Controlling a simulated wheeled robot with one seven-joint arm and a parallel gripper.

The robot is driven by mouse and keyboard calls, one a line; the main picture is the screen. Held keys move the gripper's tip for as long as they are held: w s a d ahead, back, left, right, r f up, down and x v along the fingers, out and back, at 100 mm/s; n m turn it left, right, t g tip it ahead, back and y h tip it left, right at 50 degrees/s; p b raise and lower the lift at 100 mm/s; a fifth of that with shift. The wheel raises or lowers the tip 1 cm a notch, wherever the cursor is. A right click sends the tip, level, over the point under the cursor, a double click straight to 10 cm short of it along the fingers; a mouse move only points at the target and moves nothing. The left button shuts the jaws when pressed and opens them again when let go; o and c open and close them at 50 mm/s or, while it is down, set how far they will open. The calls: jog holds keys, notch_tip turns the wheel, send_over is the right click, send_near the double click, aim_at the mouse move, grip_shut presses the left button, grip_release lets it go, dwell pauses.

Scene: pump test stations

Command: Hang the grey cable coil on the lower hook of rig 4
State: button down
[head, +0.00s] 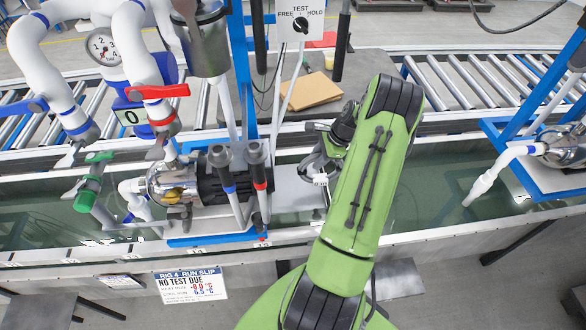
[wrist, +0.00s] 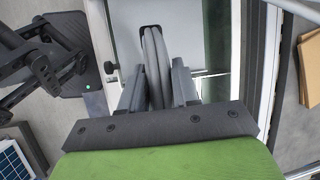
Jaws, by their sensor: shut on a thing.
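The grey cable coil (wrist: 153,50) stands out in front of my gripper (wrist: 157,85) in the wrist view, its strands passing between the two grey fingers. The fingers are shut on it. A small black piece (wrist: 150,28) shows at the coil's far end; I cannot tell if it is a hook. In the head view the coil (head: 313,168) is partly visible just left of my green arm, beside the pump on rig 4, with a small white tag near it. My arm hides most of my gripper there. The lower hook of rig 4 is not clearly seen.
The rig 4 run slip (head: 190,285) hangs on the trough's front. The pump (head: 205,187) with its upright hoses stands left of the coil. A blue post (head: 240,80) and the test switch box (head: 300,20) rise behind. A cardboard piece (head: 305,92) lies on the bench behind.

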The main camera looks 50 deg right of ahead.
jog(key=w+a+f, duration=0.3)
jog(key=w+f, duration=0.1)
jog(key=w, duration=0.3)
jog(key=shift+w+a+f, duration=0.15)
jog(key=shift+a+f, duration=0.15)
jog(key=shift+a, duration=0.1)
jog(key=shift+f, duration=0.1)
jog(key=shift+f, duration=0.15)
jog(key=c, duration=0.8)
grip_release()
jog(key=v, duration=1.6)
jog(key=shift+w+p, duration=0.15)
jog(key=shift+p, duration=0.25)
